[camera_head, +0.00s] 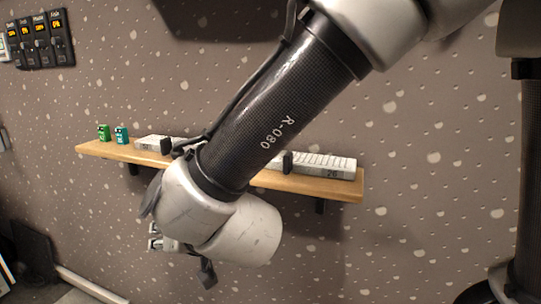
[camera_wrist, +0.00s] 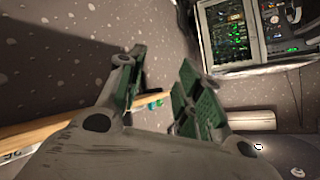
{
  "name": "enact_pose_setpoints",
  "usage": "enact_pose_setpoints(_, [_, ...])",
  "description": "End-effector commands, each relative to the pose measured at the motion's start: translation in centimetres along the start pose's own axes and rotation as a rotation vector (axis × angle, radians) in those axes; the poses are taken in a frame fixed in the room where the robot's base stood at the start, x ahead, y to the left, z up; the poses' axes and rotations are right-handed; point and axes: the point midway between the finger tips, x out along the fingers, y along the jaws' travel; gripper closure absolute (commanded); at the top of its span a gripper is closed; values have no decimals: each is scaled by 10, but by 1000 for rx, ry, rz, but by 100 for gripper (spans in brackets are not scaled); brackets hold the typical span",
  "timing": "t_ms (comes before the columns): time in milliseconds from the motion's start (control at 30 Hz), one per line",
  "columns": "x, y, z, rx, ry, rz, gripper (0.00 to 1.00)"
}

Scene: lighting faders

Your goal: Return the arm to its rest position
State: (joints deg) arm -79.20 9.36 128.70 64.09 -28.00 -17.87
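My arm crosses the head view from the upper right and hangs in front of the wooden shelf (camera_head: 110,149). Its wrist is bent down below the shelf's level. In the wrist view my gripper (camera_wrist: 162,62) has its two green-padded fingers spread apart, with nothing between the tips. In the head view the gripper is mostly hidden behind my wrist. On the shelf lie a white fader unit (camera_head: 318,162) with a black knob at the right and another white unit (camera_head: 150,143) at the left. The shelf's middle is hidden by my arm.
A small green item (camera_head: 103,132) and a teal item (camera_head: 122,134) stand at the shelf's left end. A black panel (camera_head: 40,40) with lit orange displays is on the wall. The wrist view shows a lit equipment rack (camera_wrist: 230,35). The wall right of the shelf is clear.

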Motion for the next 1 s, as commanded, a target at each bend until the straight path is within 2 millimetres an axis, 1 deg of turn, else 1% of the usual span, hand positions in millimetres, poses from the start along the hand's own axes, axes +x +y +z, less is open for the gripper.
enact_pose_setpoints(67, [-14, 10, 2, -21, -147, -80, 64])
enact_pose_setpoints(167, [-46, 46, 5, -63, -343, -120, 64])
enact_pose_setpoints(267, [-96, 109, 3, -104, -520, -73, 64])
enact_pose_setpoints(300, [-118, 136, 2, -113, -575, -37, 64])
enact_pose_setpoints(367, [-150, 174, 1, -120, -642, 27, 64])
enact_pose_setpoints(400, [-172, 199, -1, -120, -676, 75, 64])
enact_pose_setpoints(467, [-206, 234, -2, -111, -716, 152, 64])
enact_pose_setpoints(500, [-229, 256, -3, -101, -733, 207, 64])
enact_pose_setpoints(567, [-265, 287, -4, -75, -744, 293, 64])
enact_pose_setpoints(600, [-289, 306, -4, -53, -742, 351, 64])
enact_pose_setpoints(633, [-306, 318, -4, -35, -730, 393, 64])
enact_pose_setpoints(700, [-340, 342, -6, 13, -673, 481, 64])
enact_pose_setpoints(800, [-374, 360, -9, 100, -570, 569, 64])
enact_pose_setpoints(900, [-398, 368, -10, 170, -493, 629, 64])
enact_pose_setpoints(1000, [-411, 374, -10, 214, -457, 666, 64])
